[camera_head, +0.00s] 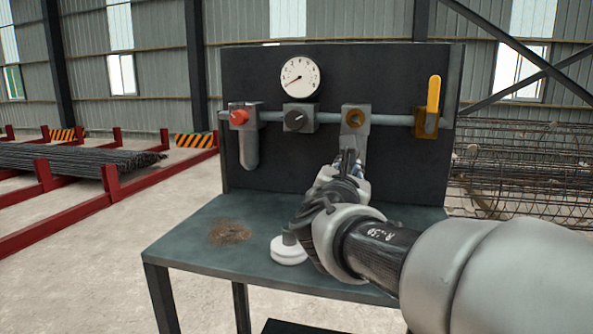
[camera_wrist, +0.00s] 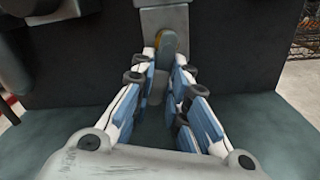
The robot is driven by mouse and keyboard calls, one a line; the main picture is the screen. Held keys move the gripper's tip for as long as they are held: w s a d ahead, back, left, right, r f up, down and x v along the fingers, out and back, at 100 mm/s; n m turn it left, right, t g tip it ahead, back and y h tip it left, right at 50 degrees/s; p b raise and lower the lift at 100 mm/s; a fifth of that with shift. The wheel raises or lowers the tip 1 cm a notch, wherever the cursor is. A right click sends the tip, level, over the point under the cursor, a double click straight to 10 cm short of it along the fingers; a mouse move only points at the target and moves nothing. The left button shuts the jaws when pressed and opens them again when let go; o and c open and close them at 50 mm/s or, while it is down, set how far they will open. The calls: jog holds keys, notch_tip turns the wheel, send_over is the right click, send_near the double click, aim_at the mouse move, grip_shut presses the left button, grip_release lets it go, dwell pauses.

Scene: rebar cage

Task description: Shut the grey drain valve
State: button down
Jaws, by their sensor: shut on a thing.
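The grey drain valve (camera_head: 354,118) is a grey block with a brass round fitting on the pipe, right of the panel's middle. Its lower part runs down behind my gripper (camera_head: 347,163) in the head view. In the wrist view a grey rounded lever (camera_wrist: 168,44) hangs in front of the block, with a bit of brass beside it. My gripper (camera_wrist: 166,62) comes from below and in front, its blue and white fingers closed on both sides of the lever. The exact contact is partly hidden by the fingers.
The dark panel (camera_head: 260,75) carries a gauge (camera_head: 300,77), a red knob (camera_head: 239,117), a black knob (camera_head: 295,120) and a yellow lever (camera_head: 433,95) standing upright. A white round object (camera_head: 289,250) and a brown patch (camera_head: 230,232) are on the bench (camera_head: 190,245).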

jog(key=shift+a+f+m+b, duration=0.1)
jog(key=shift+m+b, duration=0.2)
jog(key=shift+b, duration=0.15)
jog(key=shift+w+a+r+m+b, duration=0.1)
jog(key=shift+a+r+m+b, duration=0.3)
jog(key=shift+m+b, duration=1.8)
jog(key=shift+w+a+r+m+b, duration=0.2)
jog(key=shift+r+m+b, duration=0.4)
jog(key=shift+m+b, duration=1.6)
jog(key=shift+w+a+r+m+b, duration=0.1)
jog(key=shift+a+r+m+b, duration=0.3)
jog(key=shift+m+b, duration=1.8)
jog(key=shift+d+r+m, duration=0.1)
jog(key=shift+r+m, duration=0.1)
jog(key=shift+m, duration=0.1)
jog(key=c, duration=1.6)
grip_release()
jog(key=shift+o, duration=0.2)
